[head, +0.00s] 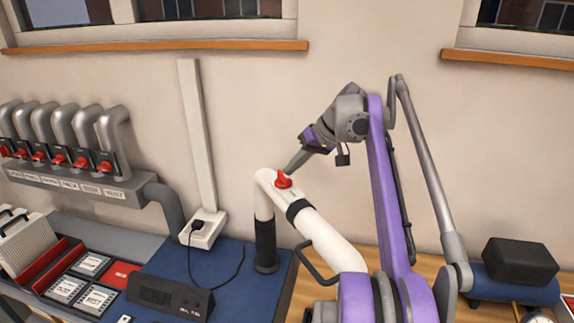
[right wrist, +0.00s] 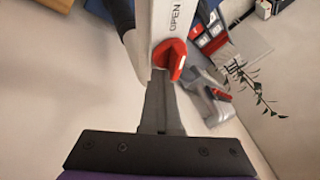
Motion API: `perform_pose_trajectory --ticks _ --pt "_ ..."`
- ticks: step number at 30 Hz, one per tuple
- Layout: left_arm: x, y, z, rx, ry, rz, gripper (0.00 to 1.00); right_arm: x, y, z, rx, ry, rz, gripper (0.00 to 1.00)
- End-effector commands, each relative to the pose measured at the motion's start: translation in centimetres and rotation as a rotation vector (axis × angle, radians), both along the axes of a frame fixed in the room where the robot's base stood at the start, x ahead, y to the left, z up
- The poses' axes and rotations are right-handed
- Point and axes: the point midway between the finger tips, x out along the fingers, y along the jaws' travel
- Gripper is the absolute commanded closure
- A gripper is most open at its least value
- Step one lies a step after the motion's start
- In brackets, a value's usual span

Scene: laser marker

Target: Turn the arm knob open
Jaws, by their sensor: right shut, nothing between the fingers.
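The arm knob (head: 283,180) is a small red knob on top of the white extraction arm (head: 325,236). In the right wrist view the red knob (right wrist: 170,56) sits on the white arm (right wrist: 172,20), below the printed word OPEN. My right gripper (head: 291,168) comes down from the upper right, with its fingertips at the knob. In the right wrist view my right gripper's closed fingers (right wrist: 160,76) reach the knob's lower edge and cover part of it. I cannot tell whether they touch it. My left gripper is not in view.
Several grey pipes with red valves (head: 60,158) line the left wall. A white socket box (head: 203,228) with a cable is behind. A dark block (head: 520,260) stands at right.

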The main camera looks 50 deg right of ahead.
Motion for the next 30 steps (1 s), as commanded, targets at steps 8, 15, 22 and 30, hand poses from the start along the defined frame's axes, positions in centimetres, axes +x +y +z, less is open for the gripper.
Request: perform_pose_trajectory --ticks 8,15,22,30 --pt "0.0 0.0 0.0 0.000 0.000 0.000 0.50 0.1 0.1 0.0 0.002 -0.002 -0.001 1.00" --pt "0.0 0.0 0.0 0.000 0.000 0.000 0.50 0.0 0.1 0.0 0.002 -0.002 0.000 1.00" --pt "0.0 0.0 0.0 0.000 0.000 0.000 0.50 -0.6 0.8 0.0 0.002 0.000 0.000 1.00" --pt "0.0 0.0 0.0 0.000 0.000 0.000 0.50 -1.2 1.2 0.2 0.002 0.000 0.000 1.00"
